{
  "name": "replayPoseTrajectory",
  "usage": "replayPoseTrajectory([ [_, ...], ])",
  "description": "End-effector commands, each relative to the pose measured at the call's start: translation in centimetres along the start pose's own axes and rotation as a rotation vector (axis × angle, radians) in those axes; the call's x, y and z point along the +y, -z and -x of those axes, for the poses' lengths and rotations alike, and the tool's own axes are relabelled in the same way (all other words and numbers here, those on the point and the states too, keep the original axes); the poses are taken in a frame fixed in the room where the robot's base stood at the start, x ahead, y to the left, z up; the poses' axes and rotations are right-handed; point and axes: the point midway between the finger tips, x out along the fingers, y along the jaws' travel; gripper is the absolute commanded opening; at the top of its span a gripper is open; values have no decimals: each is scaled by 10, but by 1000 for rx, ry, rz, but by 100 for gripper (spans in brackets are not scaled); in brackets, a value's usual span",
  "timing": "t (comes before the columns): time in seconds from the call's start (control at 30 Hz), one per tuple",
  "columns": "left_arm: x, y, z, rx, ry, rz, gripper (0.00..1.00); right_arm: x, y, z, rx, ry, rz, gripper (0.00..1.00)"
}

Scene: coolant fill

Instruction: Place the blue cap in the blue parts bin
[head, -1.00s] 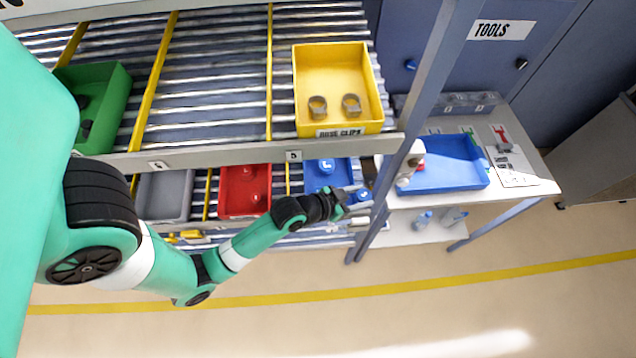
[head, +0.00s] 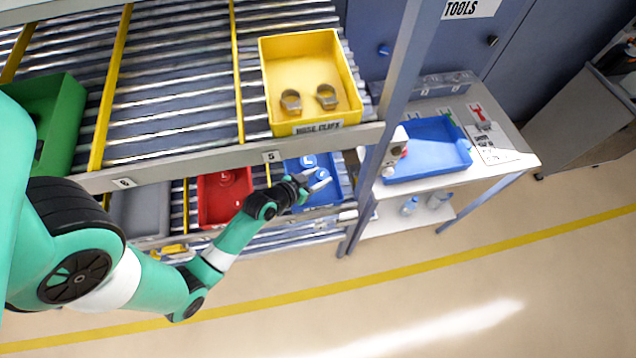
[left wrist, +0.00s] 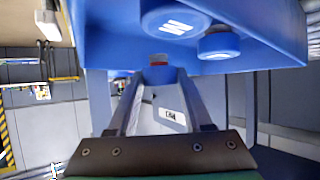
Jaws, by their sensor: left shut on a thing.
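The blue parts bin (head: 331,193) stands on the lower shelf, right of the red bin. My left gripper (head: 312,183) is over it, its fingers closed on the blue cap (head: 322,175), which has a pale mark on top. Another blue cap (head: 308,161) lies toward the back of the bin. In the left wrist view the fingers (left wrist: 158,88) meet at a small blue piece with a red band, partly hidden. Blue caps with white marks (left wrist: 175,20) show close above the fingers, against the blue bin wall (left wrist: 270,25). Whether the held cap touches the bin is unclear. My right gripper is not in view.
The red bin (head: 207,205) and grey bin (head: 140,208) are to the left. The shelf beam (head: 230,158) and yellow hose clip bin (head: 311,82) are above. An upright post (head: 378,160) stands close right, before a bench with a blue tray (head: 425,150).

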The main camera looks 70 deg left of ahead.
Motion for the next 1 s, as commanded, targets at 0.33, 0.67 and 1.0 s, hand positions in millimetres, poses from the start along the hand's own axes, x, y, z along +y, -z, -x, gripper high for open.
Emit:
replayPoseTrajectory([
  [0.33,0,-33,-18,1,0,2,0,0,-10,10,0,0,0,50],
  [0.67,0,-36,-20,2,0,1,0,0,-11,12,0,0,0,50],
  [1.0,0,-34,-19,1,0,1,80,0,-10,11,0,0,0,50],
])
